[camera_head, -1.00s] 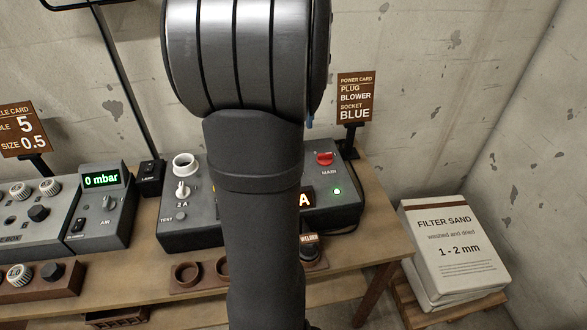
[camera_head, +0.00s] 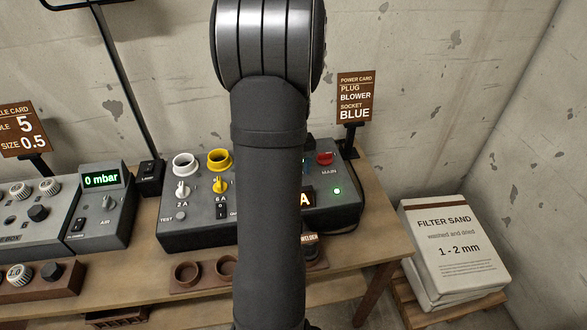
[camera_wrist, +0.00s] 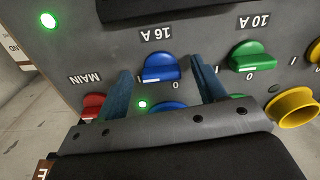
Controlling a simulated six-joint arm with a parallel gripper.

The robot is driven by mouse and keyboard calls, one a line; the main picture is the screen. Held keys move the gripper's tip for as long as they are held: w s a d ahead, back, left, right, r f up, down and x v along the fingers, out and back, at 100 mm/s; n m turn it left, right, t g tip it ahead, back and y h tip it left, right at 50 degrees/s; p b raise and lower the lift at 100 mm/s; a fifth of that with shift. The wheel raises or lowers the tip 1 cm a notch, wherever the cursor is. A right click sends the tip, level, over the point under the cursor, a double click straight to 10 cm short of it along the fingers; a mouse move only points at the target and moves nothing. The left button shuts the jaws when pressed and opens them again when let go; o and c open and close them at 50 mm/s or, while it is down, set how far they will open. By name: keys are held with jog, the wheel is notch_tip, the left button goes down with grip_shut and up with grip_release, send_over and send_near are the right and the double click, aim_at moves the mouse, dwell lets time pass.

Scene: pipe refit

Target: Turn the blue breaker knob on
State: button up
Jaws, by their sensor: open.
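The blue breaker knob (camera_wrist: 162,68), under the upside-down "16 A" label, shows in the wrist view. A white mark shows on its lower edge, with a "0" beside it at lower right. My gripper (camera_wrist: 160,66) is open, with one dark blue finger on each side of the knob. Both fingers look apart from it, but their exact depth is hard to tell. A green lamp (camera_wrist: 142,104) glows next to the blue socket (camera_wrist: 168,107), which the gripper partly hides. In the head view my arm covers the blue knob and the gripper.
The green 10 A knob (camera_wrist: 252,56) is close to the right finger, and the red MAIN knob (camera_wrist: 92,104) is left of the other. White (camera_head: 186,165) and yellow (camera_head: 219,159) sockets line the panel (camera_head: 190,238). A power card (camera_head: 356,97) stands behind.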

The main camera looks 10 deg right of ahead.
jog(key=shift+c, duration=0.4)
jog(key=c, duration=0.9)
jog(key=shift+m, duration=0.7)
jog(key=o, duration=1)
notch_tip(320, 180, up, 17)
jog(key=shift+r, duration=0.2)
